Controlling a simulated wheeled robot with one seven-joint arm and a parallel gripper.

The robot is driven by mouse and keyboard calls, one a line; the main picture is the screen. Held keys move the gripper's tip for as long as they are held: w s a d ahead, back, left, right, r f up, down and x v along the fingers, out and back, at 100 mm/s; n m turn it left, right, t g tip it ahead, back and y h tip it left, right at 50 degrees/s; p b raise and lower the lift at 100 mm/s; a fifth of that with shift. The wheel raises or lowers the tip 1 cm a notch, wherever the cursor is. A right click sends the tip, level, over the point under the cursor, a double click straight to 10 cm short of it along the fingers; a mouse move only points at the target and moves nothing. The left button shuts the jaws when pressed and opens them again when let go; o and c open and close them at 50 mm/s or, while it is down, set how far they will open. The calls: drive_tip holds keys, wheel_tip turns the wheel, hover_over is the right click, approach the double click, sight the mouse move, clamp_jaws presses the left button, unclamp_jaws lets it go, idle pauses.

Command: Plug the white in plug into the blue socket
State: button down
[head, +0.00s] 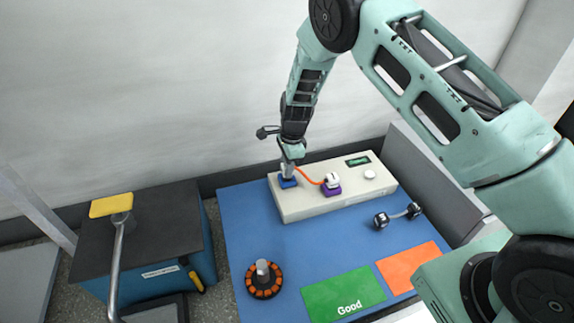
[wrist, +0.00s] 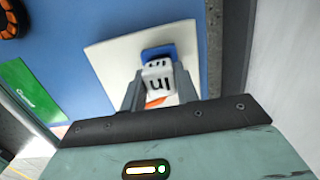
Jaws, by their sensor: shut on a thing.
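In the wrist view my gripper (wrist: 158,92) is shut on the white plug (wrist: 158,78), which is marked "in". The plug is at the blue socket (wrist: 157,51), and part of the socket shows beyond it. The contact between them is hidden, so I cannot tell how deep the plug sits. In the head view my gripper (head: 288,165) is right above the blue socket (head: 288,183) at the left end of the white box (head: 325,204). An orange cable (head: 309,177) runs from there to a second white plug (head: 332,179) at the purple socket (head: 332,190).
The white box also bears a small screen (head: 358,161) and a round knob (head: 370,174). A dark dumbbell-shaped part (head: 398,215), an orange-black wheel (head: 263,280), a green "Good" mat (head: 343,293) and an orange mat (head: 408,267) lie on the blue table (head: 245,220).

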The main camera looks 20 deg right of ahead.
drive_tip(key=shift+f+p, duration=0.75)
drive_tip(key=shift+p, duration=0.8)
idle(3.8)
drive_tip(key=c, duration=1)
unclamp_jaws()
drive_tip(key=shift+o, duration=0.2)
wheel_tip(320, 180, up, 17)
drive_tip(key=d+p, duration=0.2)
drive_tip(key=p, duration=0.5)
drive_tip(key=shift+r+p, duration=0.15)
drive_tip(key=shift+p, duration=0.2)
